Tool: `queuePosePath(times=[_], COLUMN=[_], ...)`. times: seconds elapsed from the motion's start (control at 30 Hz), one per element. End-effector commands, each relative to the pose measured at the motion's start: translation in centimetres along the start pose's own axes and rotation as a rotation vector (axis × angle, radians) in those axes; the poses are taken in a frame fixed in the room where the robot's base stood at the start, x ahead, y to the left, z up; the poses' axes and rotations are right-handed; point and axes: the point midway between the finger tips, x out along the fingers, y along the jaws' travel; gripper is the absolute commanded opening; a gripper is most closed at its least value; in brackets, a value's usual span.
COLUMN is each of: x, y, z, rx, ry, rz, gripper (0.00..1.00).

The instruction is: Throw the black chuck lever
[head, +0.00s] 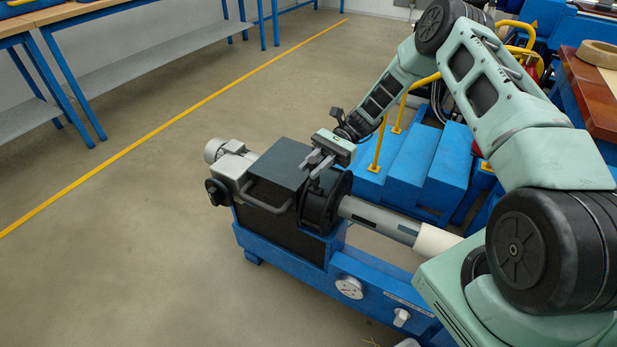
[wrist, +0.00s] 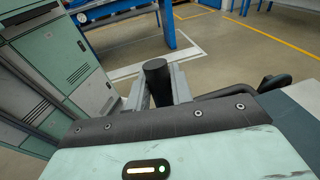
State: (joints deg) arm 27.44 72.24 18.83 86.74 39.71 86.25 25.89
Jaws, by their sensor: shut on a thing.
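The black chuck lever (wrist: 156,78) shows in the wrist view as a dark, round-ended post between my two grey fingers. My gripper (wrist: 157,92) is shut on it, one finger on each side. In the head view my gripper (head: 313,167) is over the black chuck (head: 318,208) at the end of the winder's headstock. The lower part of the lever is hidden in the wrist view by my gripper body.
A dark headstock cover (head: 282,162) with a bar handle (head: 262,199) stands left of the chuck. A grey shaft (head: 378,217) runs right from the chuck above the blue machine bed (head: 290,263). Yellow rails (head: 378,148) and blue steps stand behind. Floor at left is clear.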

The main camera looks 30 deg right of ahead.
Motion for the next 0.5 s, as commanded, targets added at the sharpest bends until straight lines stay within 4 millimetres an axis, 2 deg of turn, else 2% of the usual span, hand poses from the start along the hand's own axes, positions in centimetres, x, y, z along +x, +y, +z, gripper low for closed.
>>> queuePosePath(times=[0.2, 0.5], x=[-1.3, -2.0], y=[-0.2, -0.4], z=[-0.3, -0.2], rx=[0.022, 0.037], ry=[-0.113, -0.181], rz=[-0.004, -0.003], gripper=[0.00, 0.00])
